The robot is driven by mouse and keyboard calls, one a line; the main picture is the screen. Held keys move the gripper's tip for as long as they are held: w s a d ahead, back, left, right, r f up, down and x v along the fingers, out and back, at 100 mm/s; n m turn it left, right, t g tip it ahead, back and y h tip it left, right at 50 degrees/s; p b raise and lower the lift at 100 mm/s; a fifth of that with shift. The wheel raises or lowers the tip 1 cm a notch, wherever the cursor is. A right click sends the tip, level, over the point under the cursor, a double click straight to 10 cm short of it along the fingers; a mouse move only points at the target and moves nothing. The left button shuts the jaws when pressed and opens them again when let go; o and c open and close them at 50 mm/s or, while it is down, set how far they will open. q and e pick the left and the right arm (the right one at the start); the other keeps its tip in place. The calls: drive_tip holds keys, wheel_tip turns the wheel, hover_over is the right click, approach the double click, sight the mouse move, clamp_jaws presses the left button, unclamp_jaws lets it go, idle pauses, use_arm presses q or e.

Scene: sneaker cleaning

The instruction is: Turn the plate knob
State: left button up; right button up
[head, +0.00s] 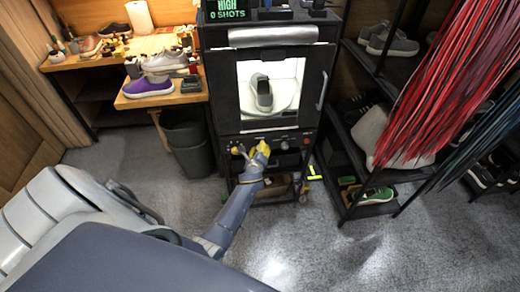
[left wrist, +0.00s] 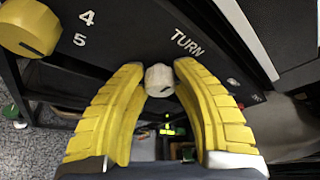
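The white plate knob (left wrist: 159,80) sits on the black panel below the word TURN in the left wrist view. My left gripper (left wrist: 160,72) has its two yellow fingers on either side of this knob, with the tips against its edges. In the head view the left gripper (head: 259,148) is at the control panel (head: 292,140) under the lit chamber and hides the knob. The white plate (head: 286,94) in the chamber carries a dark grey shoe (head: 263,92). My right gripper is in neither view.
A yellow knob (left wrist: 29,27) marked 4 and 5 is beside the left finger. A grey bin (head: 188,145) and a bench with a purple sneaker (head: 148,87) stand left of the machine. A shoe rack (head: 345,140) and red hanging laces (head: 440,75) are at the right.

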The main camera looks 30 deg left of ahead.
use_arm(q)
clamp_jaws()
drive_tip(key=shift+n, duration=0.3)
drive_tip(key=shift+n+t+h, duration=0.3)
drive_tip(key=shift+n+t, duration=0.4)
drive_tip(key=shift+n, duration=0.5)
drive_tip(key=n+t, duration=0.1)
drive_tip(key=n, duration=0.2)
drive_tip(key=shift+f+n+t, duration=0.15)
drive_tip(key=shift+n+t, duration=0.15)
drive_tip(key=shift+t, duration=0.1)
drive_tip(key=n+t, duration=0.1)
drive_tip(key=n, duration=0.1)
drive_tip(key=n+y, duration=0.1)
drive_tip(key=n, duration=0.2)
drive_tip(key=shift+t, duration=0.4)
drive_tip(key=shift+n+t+y, duration=0.4)
drive_tip(key=shift+n+y, duration=0.5)
drive_tip(key=shift+n, duration=1.9)
